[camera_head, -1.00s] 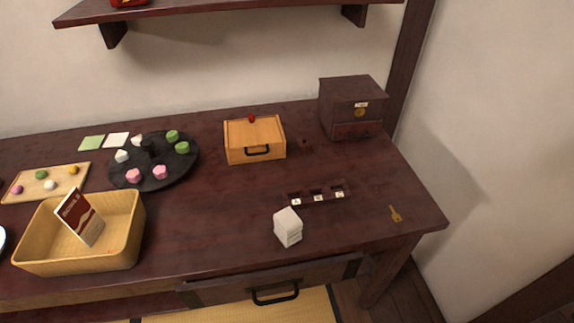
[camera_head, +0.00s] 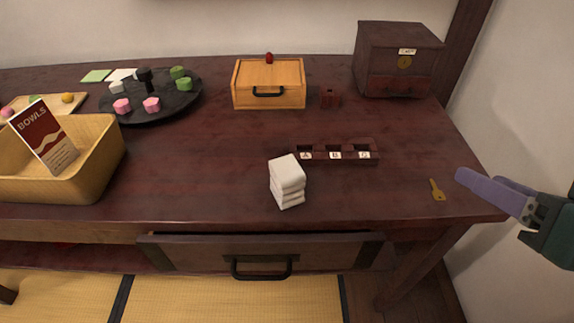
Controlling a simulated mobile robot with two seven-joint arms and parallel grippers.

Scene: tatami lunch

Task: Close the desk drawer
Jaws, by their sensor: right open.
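The desk drawer (camera_head: 205,254) is under the front edge of the dark wooden desk (camera_head: 220,190). Its front stands out a little from the desk edge, so it looks partly open, though its inside is hidden. It has a black bar handle (camera_head: 261,273) in the middle. My right gripper (camera_head: 480,183) is at the right edge of the view, open and empty. It is over the desk's right front corner, to the right of the drawer and apart from it. My left gripper is not in view.
A stack of white cloths (camera_head: 287,181) stands near the front edge above the drawer. A brass key (camera_head: 437,190) lies near my right gripper. A labelled slotted block (camera_head: 337,158), wooden box (camera_head: 268,83), dark cabinet (camera_head: 399,58) and basket (camera_head: 95,160) occupy the desk. Floor before the drawer looks clear.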

